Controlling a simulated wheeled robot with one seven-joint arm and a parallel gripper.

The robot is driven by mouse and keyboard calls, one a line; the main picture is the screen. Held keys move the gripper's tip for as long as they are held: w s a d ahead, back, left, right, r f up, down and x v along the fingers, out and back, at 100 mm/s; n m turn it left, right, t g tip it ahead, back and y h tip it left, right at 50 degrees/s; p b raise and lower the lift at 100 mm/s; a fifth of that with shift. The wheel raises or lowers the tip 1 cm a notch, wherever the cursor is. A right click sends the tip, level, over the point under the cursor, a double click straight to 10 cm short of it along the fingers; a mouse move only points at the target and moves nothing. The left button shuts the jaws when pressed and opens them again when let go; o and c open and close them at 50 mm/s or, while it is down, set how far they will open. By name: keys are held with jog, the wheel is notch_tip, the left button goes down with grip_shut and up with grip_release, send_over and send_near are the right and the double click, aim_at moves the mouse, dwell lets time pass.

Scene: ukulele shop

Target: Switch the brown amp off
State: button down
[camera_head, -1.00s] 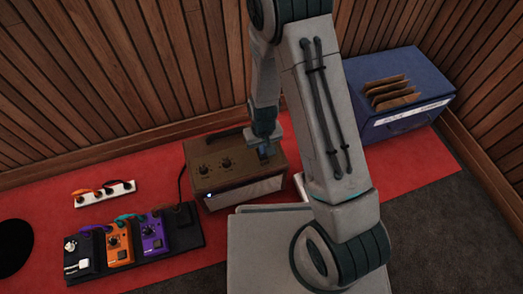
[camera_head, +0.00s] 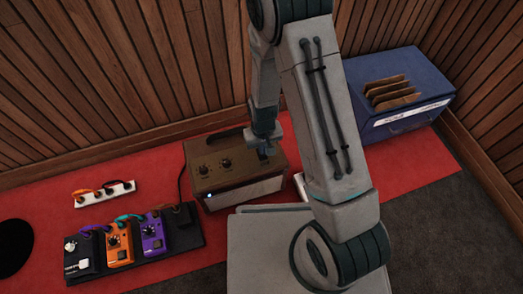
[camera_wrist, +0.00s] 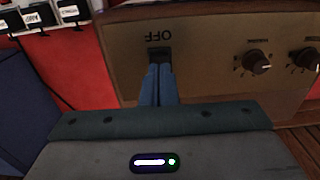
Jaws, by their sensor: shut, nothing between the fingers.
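The brown amp (camera_head: 222,172) stands on the red carpet, and its top panel shows two dark knobs and a handle. A small light at its front left corner (camera_head: 209,196) is lit. In the wrist view the panel of the amp (camera_wrist: 200,60) shows an upside-down "OFF" label above a dark switch (camera_wrist: 159,54). My gripper (camera_wrist: 158,68) is shut and empty, with its fingertips at the near edge of the switch and partly hiding it. I cannot tell whether they touch. In the head view my gripper (camera_head: 267,152) is over the right end of the panel.
A pedalboard (camera_head: 190,238) with black, orange and purple pedals lies left of the amp. A white strip with plugs (camera_head: 105,192) lies behind it. A blue box with brown folders (camera_head: 400,90) stands at the right, beyond my arm. Slatted wooden walls close off the back.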

jog(key=shift+f+b, duration=0.65)
jog(key=shift+f, duration=0.25)
dwell(0.8)
jog(key=shift+r, duration=0.1)
jog(key=shift+r+p, duration=2.8)
jog(key=shift+r, duration=0.6)
jog(key=s+d+r+m+t+p, duration=0.1)
jog(key=d+r+p, duration=0.2)
jog(key=r+p, duration=1.05)
jog(key=d+r+m+p, duration=0.1)
jog(key=d+r+p, duration=0.3)
jog(key=r, duration=1.9)
jog(key=s+d+r+p, duration=0.1)
jog(key=s+r+p, duration=0.2)
jog(key=r+p, duration=0.3)
jog(key=s+d+r+m+t+p, duration=0.1)
jog(key=s+r+p, duration=0.3)
jog(key=r, duration=1)
jog(key=s+d+r+p, duration=0.3)
jog(key=s+r+p, duration=0.1)
jog(key=r+p, duration=0.4)
notch_tip(320, 180, up, 2)
jog(key=shift+r+t, duration=0.1)
jog(key=shift+t, duration=0.3)
